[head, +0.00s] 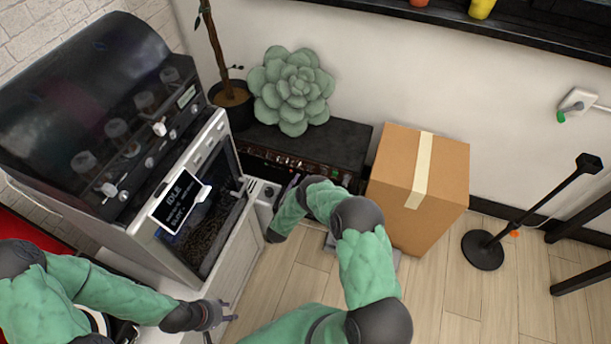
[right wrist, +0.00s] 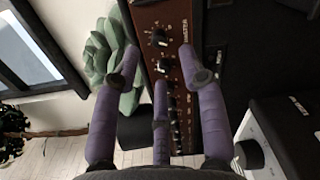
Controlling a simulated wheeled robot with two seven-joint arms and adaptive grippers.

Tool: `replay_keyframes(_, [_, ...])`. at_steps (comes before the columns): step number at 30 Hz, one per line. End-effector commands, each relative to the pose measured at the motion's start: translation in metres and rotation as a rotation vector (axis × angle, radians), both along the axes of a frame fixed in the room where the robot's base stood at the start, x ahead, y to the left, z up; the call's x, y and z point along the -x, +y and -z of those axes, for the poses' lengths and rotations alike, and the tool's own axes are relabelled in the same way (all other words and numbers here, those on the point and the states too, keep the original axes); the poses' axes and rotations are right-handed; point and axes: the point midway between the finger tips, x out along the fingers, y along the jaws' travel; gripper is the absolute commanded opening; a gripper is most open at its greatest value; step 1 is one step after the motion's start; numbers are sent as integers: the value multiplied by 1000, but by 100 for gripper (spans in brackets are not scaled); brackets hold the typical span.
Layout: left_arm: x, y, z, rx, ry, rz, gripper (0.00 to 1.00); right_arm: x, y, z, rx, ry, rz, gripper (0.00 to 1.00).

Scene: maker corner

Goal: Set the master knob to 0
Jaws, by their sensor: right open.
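The amplifier (head: 345,140) is a low black box against the wall, with a brown front panel (head: 290,161) carrying a row of knobs. In the right wrist view the word MASTER is printed beside the black, white-marked master knob (right wrist: 159,38); its exact setting is too small to read. A second knob (right wrist: 163,66) sits below it. My right gripper (right wrist: 160,62) is open, its purple fingers spread in front of the panel, with nothing between them. In the head view it is partly hidden by my arm. My left gripper (head: 222,322) is open and empty, low beside the large machine.
A large roaster-like machine (head: 165,240) with an IDLE display stands at left. A cardboard box (head: 400,165) is right of the amplifier. A round-based stand (head: 483,250) is at right on open floor.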

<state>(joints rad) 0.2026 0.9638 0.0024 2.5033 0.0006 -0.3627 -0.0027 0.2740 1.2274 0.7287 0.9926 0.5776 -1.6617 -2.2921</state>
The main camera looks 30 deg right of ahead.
Motion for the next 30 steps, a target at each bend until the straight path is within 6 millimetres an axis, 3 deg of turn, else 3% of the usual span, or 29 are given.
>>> replay_keyframes(6, [0, 0, 0, 0, 0, 0, 40, 26, 34, -1, 0, 1, -3, 42])
replay_keyframes(12, [0, 0, 0, 0, 0, 0, 40, 40, 50, -1, 0, 2, -1, 42])
replay_keyframes(30, [0, 0, 0, 0, 0, 0, 40, 43, 54, -1, -1, 1, 0, 42])
